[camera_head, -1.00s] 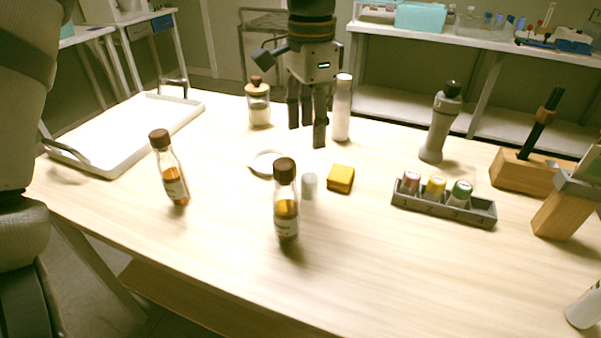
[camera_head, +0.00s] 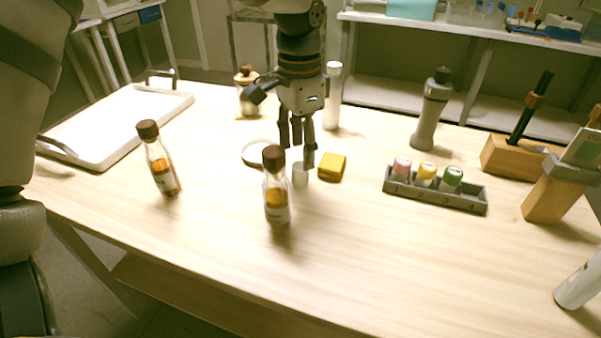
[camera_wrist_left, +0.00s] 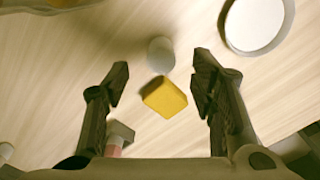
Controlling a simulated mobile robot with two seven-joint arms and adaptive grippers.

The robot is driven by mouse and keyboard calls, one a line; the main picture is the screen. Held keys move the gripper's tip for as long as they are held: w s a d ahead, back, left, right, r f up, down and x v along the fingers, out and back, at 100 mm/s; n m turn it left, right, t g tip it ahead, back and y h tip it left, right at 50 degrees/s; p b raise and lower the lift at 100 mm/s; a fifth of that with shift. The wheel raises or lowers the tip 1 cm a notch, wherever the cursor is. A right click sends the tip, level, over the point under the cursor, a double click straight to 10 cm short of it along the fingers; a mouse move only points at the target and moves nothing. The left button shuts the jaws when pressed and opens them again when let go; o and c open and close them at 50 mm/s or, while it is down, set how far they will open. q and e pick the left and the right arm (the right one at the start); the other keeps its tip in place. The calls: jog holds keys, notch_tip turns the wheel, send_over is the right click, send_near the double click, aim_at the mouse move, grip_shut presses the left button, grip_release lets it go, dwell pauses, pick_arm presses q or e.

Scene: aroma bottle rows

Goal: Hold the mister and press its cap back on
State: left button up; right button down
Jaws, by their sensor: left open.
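A small whitish cylinder, which looks like the loose cap (camera_head: 300,176), stands on the table beside a yellow block. It also shows in the left wrist view (camera_wrist_left: 161,55). My left gripper (camera_head: 297,152) is open and empty, pointing down just above and behind the cap. In the left wrist view the open fingers (camera_wrist_left: 158,82) frame the yellow block, with the cap just beyond it. A slim white bottle (camera_head: 333,98) stands upright behind the gripper. Another white bottle (camera_head: 580,281) is cut off at the right edge. I cannot tell which one is the mister. My right gripper is not in view.
The yellow block (camera_head: 332,167) is close to the cap. Amber bottles (camera_head: 277,208) (camera_head: 163,176) stand in front and left. A white dish (camera_head: 257,153), a grey rack (camera_head: 434,190), a grey cylinder (camera_head: 430,115) and a white tray (camera_head: 110,125) surround them.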

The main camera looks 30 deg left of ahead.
aim_at(301, 166)
pick_arm(q)
notch_tip(301, 166, down, 5)
jog(key=shift+w+f, duration=0.1)
jog(key=shift+w, duration=0.05)
jog(key=shift+c, duration=0.5)
jog(key=c, duration=0.7)
jog(key=shift+c, duration=0.2)
